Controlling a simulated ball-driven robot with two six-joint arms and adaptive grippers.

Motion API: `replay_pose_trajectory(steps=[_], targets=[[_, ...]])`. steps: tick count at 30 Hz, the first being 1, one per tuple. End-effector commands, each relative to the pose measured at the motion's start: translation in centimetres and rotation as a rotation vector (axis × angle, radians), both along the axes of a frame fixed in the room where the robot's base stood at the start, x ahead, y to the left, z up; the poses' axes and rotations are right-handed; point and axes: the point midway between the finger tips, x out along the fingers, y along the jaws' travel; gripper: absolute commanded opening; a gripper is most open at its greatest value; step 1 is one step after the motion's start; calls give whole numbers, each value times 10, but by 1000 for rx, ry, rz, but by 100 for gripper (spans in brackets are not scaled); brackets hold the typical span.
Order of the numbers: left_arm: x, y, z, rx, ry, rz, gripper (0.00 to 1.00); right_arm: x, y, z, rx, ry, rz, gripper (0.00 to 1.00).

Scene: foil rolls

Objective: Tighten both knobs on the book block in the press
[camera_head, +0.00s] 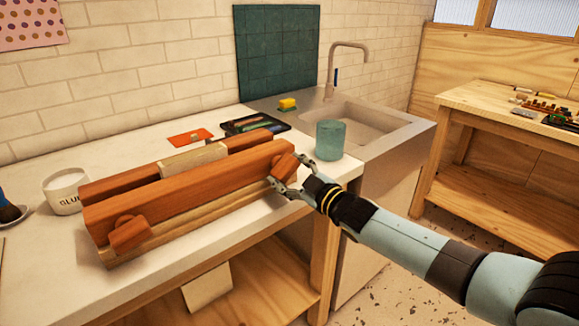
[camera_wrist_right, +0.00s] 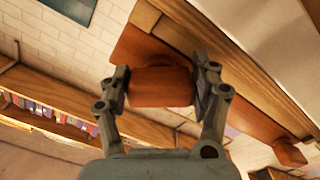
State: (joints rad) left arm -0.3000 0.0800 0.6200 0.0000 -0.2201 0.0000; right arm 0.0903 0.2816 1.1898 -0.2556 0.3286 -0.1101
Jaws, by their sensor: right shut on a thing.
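The wooden press (camera_head: 190,195) lies on the white worktop, with two reddish beams. The pale book block (camera_head: 193,158) stands between the beams, its top edge showing. The left knob (camera_head: 130,234) sits on the front beam's near-left end, with nothing touching it. The right knob (camera_head: 285,167) is at the beam's right end. My right gripper (camera_head: 283,178) is shut on this right knob. The right wrist view shows the knob (camera_wrist_right: 161,87) between the two fingers of the gripper (camera_wrist_right: 163,84). The left knob (camera_wrist_right: 289,152) also shows there. My left gripper is not in view.
A glue pot (camera_head: 66,192) stands left of the press. A teal cup (camera_head: 330,139) stands close to the right knob, near the sink (camera_head: 365,125). A dark tray (camera_head: 250,125) and a red card (camera_head: 190,138) lie behind the press.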

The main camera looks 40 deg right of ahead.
Motion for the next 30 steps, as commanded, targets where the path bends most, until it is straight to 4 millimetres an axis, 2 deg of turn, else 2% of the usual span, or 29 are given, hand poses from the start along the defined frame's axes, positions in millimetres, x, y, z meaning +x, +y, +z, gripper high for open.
replay_pose_trajectory(steps=[1, 18, 30], targets=[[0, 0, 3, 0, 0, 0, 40, -4, 1, -7, 43, 18, -3, 31], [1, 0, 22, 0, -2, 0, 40, -5, 6, -10, 550, 50, -6, 31], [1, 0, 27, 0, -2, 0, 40, -5, 9, -10, 742, 60, -6, 31]])
